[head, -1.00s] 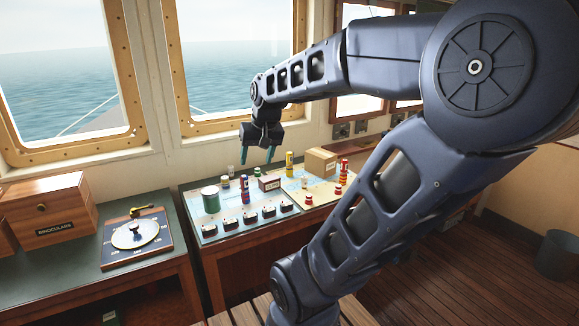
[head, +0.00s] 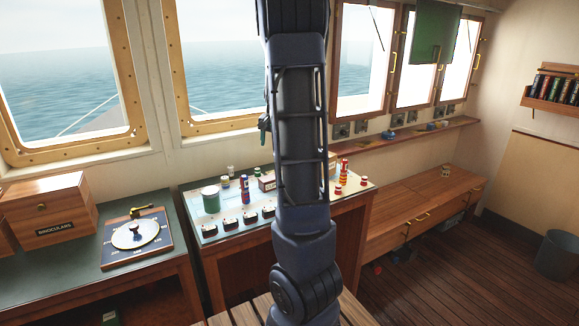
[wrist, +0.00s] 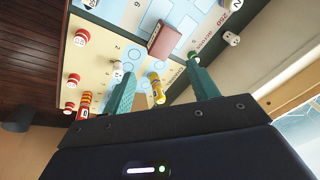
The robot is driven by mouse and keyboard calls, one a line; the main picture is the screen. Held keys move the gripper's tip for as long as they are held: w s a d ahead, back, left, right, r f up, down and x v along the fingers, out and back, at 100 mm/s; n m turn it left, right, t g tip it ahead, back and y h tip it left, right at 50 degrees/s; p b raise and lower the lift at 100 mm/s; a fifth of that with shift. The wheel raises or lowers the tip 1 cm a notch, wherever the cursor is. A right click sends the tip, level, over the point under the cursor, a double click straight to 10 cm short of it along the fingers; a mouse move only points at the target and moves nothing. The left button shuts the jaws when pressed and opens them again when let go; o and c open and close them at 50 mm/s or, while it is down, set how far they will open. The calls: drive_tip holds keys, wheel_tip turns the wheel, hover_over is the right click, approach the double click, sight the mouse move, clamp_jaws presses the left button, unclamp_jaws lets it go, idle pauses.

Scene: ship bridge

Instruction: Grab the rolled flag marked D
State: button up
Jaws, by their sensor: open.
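My gripper (wrist: 160,66) is open and empty in the wrist view, its two teal fingers apart. A yellow roll (wrist: 157,88) stands on the board, showing between the fingers. A red and yellow banded roll (wrist: 84,105) stands left of the left finger; it also shows in the head view (head: 343,165). A blue and red roll (head: 245,188) stands left of my arm in the head view. The letters on the rolls are too small to read, so I cannot tell which is marked D. In the head view my arm hides the yellow roll and most of my gripper.
The board on the chart table carries several red and white pegs (wrist: 82,37), a dark red box (wrist: 165,40), a white peg (wrist: 232,38) and a green cylinder (head: 211,199). Dark switch-like blocks (head: 234,221) line its front edge. A binoculars box (head: 51,208) stands at left.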

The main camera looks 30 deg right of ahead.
drive_tip(key=w+d+f+m+h, duration=0.1)
drive_tip(key=w+d+f, duration=0.3)
drive_tip(key=d, duration=0.1)
drive_tip(key=w+d+f+m+h, duration=0.1)
drive_tip(key=w+d+f, duration=0.3)
drive_tip(key=w+d, duration=0.1)
drive_tip(key=w+d+f+m+g+h, duration=0.1)
drive_tip(key=w+d+f, duration=0.3)
drive_tip(key=d, duration=0.1)
drive_tip(key=shift+w+f+m+h, duration=0.1)
drive_tip(key=shift+w+m+h, duration=0.2)
drive_tip(key=shift+h, duration=0.1)
drive_tip(key=shift+x, duration=2.7)
drive_tip(key=shift+w+a, duration=0.1)
drive_tip(key=shift+c, duration=0.2)
drive_tip(key=c, duration=1)
